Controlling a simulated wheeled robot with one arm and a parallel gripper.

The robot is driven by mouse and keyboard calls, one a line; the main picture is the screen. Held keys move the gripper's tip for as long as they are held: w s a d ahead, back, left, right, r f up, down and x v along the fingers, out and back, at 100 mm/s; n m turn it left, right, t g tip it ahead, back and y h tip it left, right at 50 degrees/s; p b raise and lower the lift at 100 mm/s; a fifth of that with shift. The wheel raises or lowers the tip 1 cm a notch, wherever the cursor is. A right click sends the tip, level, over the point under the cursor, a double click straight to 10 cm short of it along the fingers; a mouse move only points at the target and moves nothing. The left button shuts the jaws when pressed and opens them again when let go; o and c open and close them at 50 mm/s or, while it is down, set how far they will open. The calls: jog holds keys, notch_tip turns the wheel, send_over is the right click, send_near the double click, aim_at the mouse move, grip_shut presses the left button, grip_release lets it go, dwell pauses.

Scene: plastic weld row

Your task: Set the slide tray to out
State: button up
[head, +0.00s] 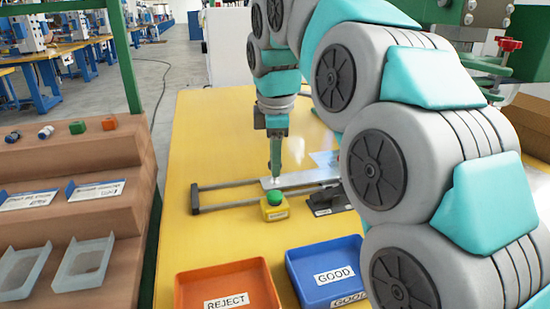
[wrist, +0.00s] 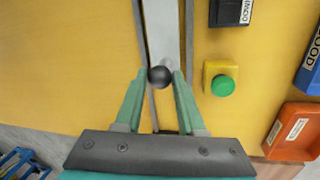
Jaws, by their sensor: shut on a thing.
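The slide tray (head: 308,179) is a pale flat plate on two dark parallel rails on the yellow table. It sits toward the right part of the rails in the head view, with bare rail to its left. In the wrist view the tray (wrist: 160,28) runs up between the rails, and a round black knob (wrist: 160,76) is at its near end. My gripper (wrist: 161,82) has its green fingers closed on the knob, one on each side. In the head view my gripper (head: 275,175) points down at the tray's left end, and the knob is mostly hidden there.
A yellow box with a green button (head: 274,198) stands close in front of the rails. A black labelled block (head: 332,200) is right of it. An orange REJECT bin (head: 228,292) and blue GOOD bin (head: 330,262) lie nearer. Wooden steps (head: 70,215) stand left; the table left of the rails is clear.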

grip_shut()
dwell(0.4)
jog(key=shift+a, duration=0.1)
dwell(0.3)
